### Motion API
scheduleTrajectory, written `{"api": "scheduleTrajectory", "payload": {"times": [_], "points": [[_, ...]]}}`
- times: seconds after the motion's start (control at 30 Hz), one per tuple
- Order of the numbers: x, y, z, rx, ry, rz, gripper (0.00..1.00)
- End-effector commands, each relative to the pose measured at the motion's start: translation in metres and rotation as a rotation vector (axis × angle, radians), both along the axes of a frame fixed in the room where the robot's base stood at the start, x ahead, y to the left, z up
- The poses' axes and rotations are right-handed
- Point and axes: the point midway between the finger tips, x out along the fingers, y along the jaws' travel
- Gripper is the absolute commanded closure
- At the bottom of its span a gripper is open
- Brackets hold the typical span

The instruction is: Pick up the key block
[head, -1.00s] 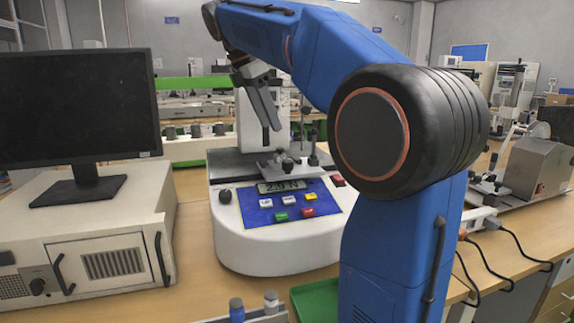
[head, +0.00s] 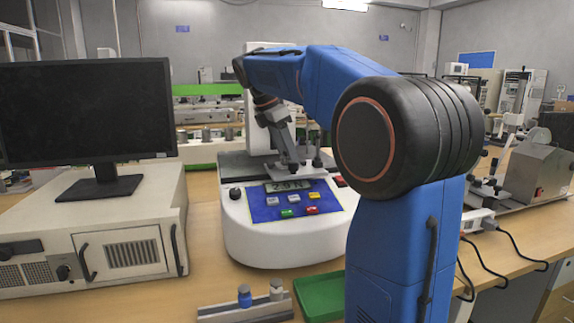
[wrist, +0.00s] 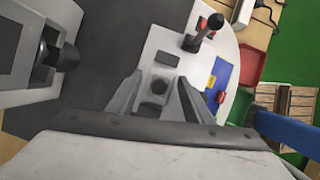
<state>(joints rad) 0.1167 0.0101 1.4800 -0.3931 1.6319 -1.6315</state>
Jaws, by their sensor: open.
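My gripper (head: 293,168) is low over the metal stage of the white test machine (head: 275,243), behind the display and coloured buttons. In the wrist view my gripper (wrist: 158,76) has its two fingers apart. A small grey block with a dark round spot (wrist: 158,88) shows between them, with a gap visible on each side. It may be the key block, but I cannot tell for sure. Whether the fingers are level with it is unclear. In the head view my fingers and the stage fittings hide any such block.
A monitor (head: 88,110) on a white cabinet (head: 120,245) is at left. Another machine (head: 540,175) stands at right.

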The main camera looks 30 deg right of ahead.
Motion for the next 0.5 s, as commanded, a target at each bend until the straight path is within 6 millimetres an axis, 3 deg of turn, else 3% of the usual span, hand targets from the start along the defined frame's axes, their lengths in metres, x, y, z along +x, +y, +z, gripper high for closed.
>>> {"api": "scheduleTrajectory", "payload": {"times": [0.13, 0.33, 0.5], "points": [[0.0, 0.0001, 0.0, 0.0, 0.0, 0.0, 0.54], [-0.0002, 0.0001, 0.0001, 0.0, 0.001, 0.0, 1.0], [-0.0002, 0.0001, 0.0002, 0.0, 0.001, 0.0, 1.0]]}}
